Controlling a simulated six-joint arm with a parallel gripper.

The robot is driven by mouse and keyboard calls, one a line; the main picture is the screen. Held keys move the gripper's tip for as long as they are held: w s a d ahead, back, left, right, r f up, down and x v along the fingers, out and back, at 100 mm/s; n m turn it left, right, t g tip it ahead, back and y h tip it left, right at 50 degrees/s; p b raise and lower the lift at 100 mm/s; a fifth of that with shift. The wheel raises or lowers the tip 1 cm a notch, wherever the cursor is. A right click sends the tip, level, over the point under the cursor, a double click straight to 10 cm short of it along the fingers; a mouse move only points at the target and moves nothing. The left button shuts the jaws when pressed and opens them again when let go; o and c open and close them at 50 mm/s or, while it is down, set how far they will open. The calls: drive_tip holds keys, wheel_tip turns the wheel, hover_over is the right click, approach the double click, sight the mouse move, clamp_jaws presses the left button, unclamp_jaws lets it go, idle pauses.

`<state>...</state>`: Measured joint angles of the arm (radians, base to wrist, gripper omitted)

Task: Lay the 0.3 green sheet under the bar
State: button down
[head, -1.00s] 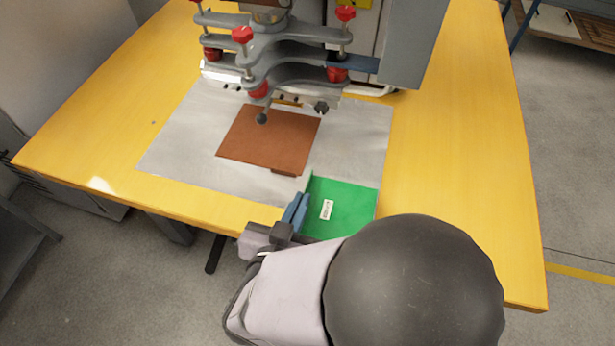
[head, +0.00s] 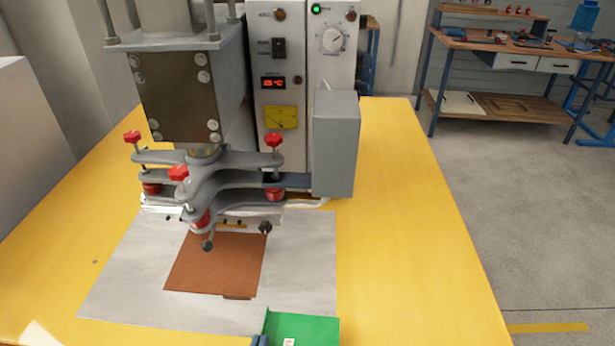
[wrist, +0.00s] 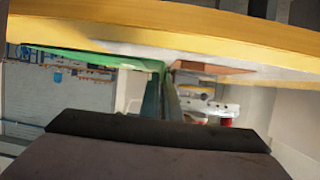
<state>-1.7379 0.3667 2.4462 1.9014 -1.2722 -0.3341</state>
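The green sheet (head: 305,328) has a small white label, too small to read, and a raised edge on its left. It is cut off by the bottom of the head view, at the front right of the grey mat (head: 120,300). My gripper (head: 260,341) shows only its blue fingertips there. In the wrist view, its fingers (wrist: 165,90) are closed together on the raised edge of the green sheet (wrist: 90,58). The press's pale bar (head: 240,214) runs under the grey clamp arms, behind the sheet and apart from it. I cannot tell whether the sheet touches the mat.
A brown sheet (head: 215,265) lies on the mat in front of the bar, left of the green sheet. The clamp's red knobs (head: 275,194) and round black ends hang low over it. The yellow table (head: 400,240) is clear on the right.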

sight(282, 327)
drive_tip(key=w+d+r+h+p, duration=0.1)
drive_tip(key=w, duration=0.1)
drive_tip(key=w+d+r+m+p, duration=0.1)
drive_tip(key=w+p, duration=0.1)
drive_tip(key=w+d+m+h+p, duration=0.1)
drive_tip(key=w, duration=0.1)
drive_tip(key=shift+d+r+h, duration=0.3)
drive_tip(key=shift+r, duration=0.1)
drive_tip(key=w+d+r+m+g+h+p, duration=0.1)
drive_tip(key=w+d+m+h+p, duration=0.1)
drive_tip(key=d, duration=0.5)
drive_tip(key=w+d+r+m+g+h+p, duration=0.1)
drive_tip(key=w+d+m+g+h+p, duration=0.1)
drive_tip(key=w+d+p, duration=0.3)
drive_tip(key=w+d+r+m+g+h+p, duration=0.1)
drive_tip(key=w+d+m+g+h+p, duration=0.1)
drive_tip(key=d+p, duration=0.4)
drive_tip(key=shift+w+d+m+h, duration=0.6)
drive_tip(key=shift+w+d+m, duration=0.35)
drive_tip(key=shift+d, duration=1)
